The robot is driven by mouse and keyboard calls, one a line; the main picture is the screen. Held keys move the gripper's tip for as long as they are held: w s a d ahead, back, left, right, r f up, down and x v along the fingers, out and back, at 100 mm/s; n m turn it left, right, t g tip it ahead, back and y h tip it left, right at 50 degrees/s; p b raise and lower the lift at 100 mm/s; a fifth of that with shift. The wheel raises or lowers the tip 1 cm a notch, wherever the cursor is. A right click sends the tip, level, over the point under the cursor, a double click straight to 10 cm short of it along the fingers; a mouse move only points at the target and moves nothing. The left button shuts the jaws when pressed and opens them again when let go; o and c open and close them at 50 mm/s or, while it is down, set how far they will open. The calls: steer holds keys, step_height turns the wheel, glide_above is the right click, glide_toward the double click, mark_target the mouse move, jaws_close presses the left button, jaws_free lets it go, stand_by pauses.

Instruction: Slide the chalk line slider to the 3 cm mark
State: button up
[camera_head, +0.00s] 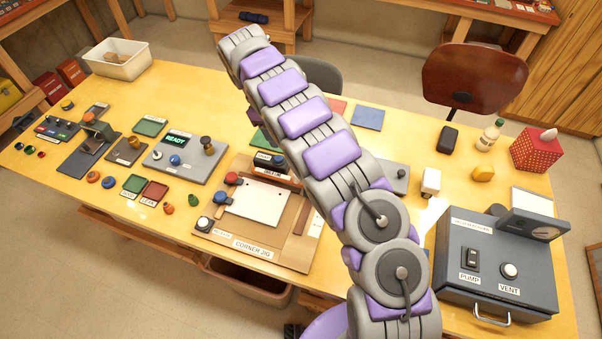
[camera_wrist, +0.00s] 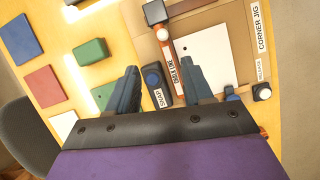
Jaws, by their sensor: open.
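In the wrist view a red-brown strip (camera_wrist: 176,55) runs along one side of the corner jig, with a white label (camera_wrist: 179,77) ending in "LINE". A round white knob (camera_wrist: 162,34) sits near its upper end and looks like the slider; the scale marks are too small to read. My gripper (camera_wrist: 164,86) is open and empty. Its fingers appear on either side of the blue SNAP button (camera_wrist: 152,78) and the label; the right finger overlaps the white sheet (camera_wrist: 208,55). I cannot tell their height. In the head view my arm hides the gripper and the knob.
The jig board (camera_head: 222,238) has a release button (camera_head: 204,223) at its front left. A grey READY panel (camera_head: 185,158) is left of it, and a pump box (camera_head: 497,262) stands at right. A green block (camera_wrist: 90,53) lies left of my fingers.

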steer(key=b, duration=0.2)
glide_toward(294, 175)
steer(key=d+f, duration=0.2)
steer(key=f, duration=0.2)
steer(key=shift+s+d+f, duration=0.15)
steer(key=shift+d, duration=0.25)
steer(key=f, duration=0.2)
steer(key=s+f, duration=0.1)
steer(key=f, duration=0.2)
steer(key=shift+d+f, duration=0.25)
steer(key=shift+f, duration=0.05)
steer(key=shift+d+f, duration=0.1)
steer(key=shift+d, duration=0.45)
steer(key=shift+s+a, duration=0.1)
steer(key=shift+a, duration=0.15)
steer(key=c, duration=0.7)
steer(key=shift+d, duration=0.1)
jaws_close()
